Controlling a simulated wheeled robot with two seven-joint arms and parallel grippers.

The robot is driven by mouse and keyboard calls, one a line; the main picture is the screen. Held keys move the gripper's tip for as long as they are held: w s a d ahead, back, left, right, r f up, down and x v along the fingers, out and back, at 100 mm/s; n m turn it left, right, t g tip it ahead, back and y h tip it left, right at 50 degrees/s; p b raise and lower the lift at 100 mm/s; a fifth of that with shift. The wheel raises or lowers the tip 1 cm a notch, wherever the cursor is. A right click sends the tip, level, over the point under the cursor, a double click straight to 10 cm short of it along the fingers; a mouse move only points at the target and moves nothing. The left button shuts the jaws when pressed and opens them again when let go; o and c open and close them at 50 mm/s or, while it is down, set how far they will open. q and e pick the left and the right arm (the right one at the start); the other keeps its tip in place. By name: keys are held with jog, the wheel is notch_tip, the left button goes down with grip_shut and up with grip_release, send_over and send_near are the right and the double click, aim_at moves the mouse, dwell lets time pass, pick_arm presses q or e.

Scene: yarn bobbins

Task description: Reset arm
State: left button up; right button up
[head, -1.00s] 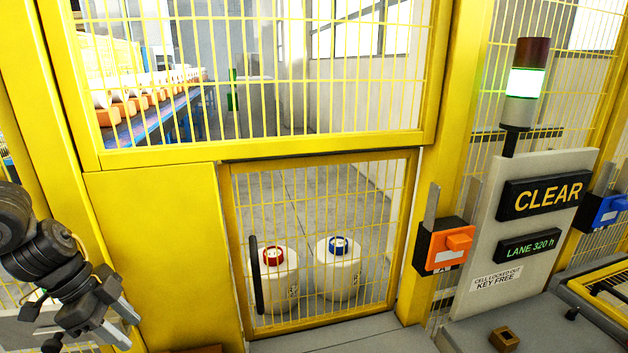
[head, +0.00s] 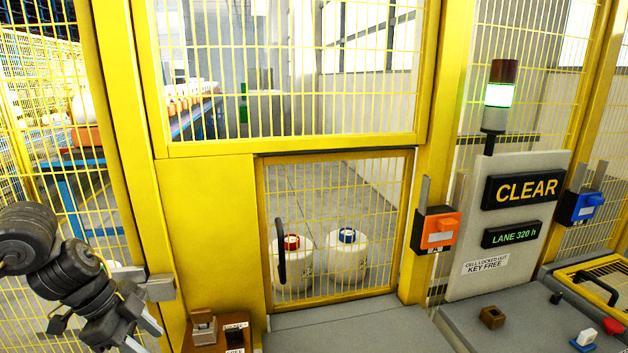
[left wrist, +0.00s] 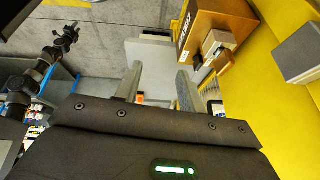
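My left gripper (head: 154,308) is at the lower left of the head view, in front of the yellow fence. It is empty, with its two fingers apart. In the left wrist view the fingers (left wrist: 158,88) also stand apart with nothing between them. A dark jointed arm with a small gripper end (left wrist: 65,38) shows at the upper left of the left wrist view, apparently my right one; its fingers are too small to read. No right gripper shows in the head view.
A yellow mesh gate (head: 335,230) is shut, with a red-topped bobbin (head: 291,262) and a blue-topped bobbin (head: 347,260) behind it. A brown box (head: 212,338) is near my left gripper. An orange switch (head: 436,231) and a CLEAR panel (head: 525,190) stand right.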

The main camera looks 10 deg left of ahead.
pick_arm(q)
jog(key=w+d+f+m+t+h, duration=0.1)
jog(key=w+d+f+t+h, duration=0.2)
jog(key=d, duration=1)
jog(key=d+f+t+h, duration=0.3)
jog(key=d+f, duration=0.2)
jog(key=d, duration=0.9)
jog(key=s+a+f+n+g+y, duration=0.2)
jog(key=s+a+f+n+y, duration=0.3)
jog(key=s+a+f+n, duration=0.45)
jog(key=s+a+f+n+g+y, duration=0.3)
jog(key=s+a+f+n+y, duration=0.35)
jog(key=s, duration=0.65)
notch_tip(320, 180, down, 31)
jog(key=m+h+b, duration=0.1)
jog(key=m+b, duration=0.1)
jog(key=b, duration=0.3)
jog(key=s+a+f+g+b, duration=0.1)
jog(key=s+f+b, duration=0.1)
jog(key=s+f, duration=0.6)
jog(key=s+a+f+g+b, duration=0.1)
jog(key=s+a+f+b, duration=0.1)
jog(key=s+f, duration=0.7)
notch_tip(320, 180, down, 6)
jog(key=shift+s+r+b, duration=0.25)
jog(key=shift+b, duration=0.05)
pick_arm(e)
notch_tip(320, 180, down, 10)
jog(key=shift+s, duration=0.2)
